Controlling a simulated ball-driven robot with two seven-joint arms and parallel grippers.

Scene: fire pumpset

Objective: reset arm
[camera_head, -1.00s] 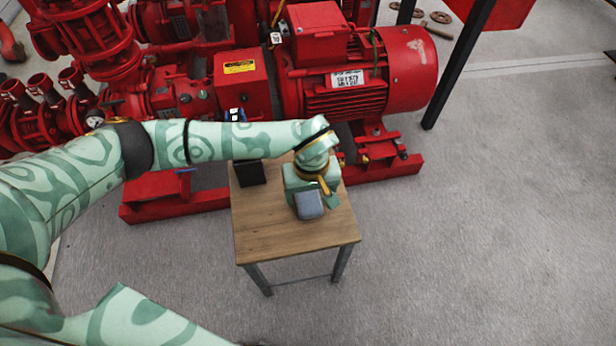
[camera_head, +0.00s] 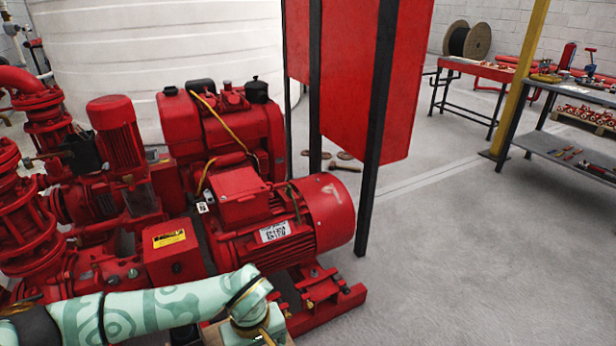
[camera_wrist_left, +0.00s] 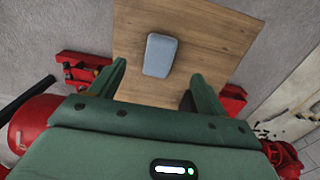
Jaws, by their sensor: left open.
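My left arm (camera_head: 160,308) comes in from the left at the bottom of the head view, its wrist near the lower edge in front of the red pump set (camera_head: 230,220). In the left wrist view my left gripper (camera_wrist_left: 158,85) is open, its two fingers wide apart and empty. A grey-blue box-like object (camera_wrist_left: 160,55) lies on the wooden table (camera_wrist_left: 205,35) beyond the fingertips, between their lines and apart from them. In the head view the left fingers are below the picture edge. My right gripper is not in view.
A red panel on black posts (camera_head: 370,80) stands behind the motor. A red workbench (camera_head: 480,72) and a grey shelf table (camera_head: 570,150) with tools stand at the right. A white tank (camera_head: 170,50) is at the back. The floor (camera_head: 450,260) at the right is clear.

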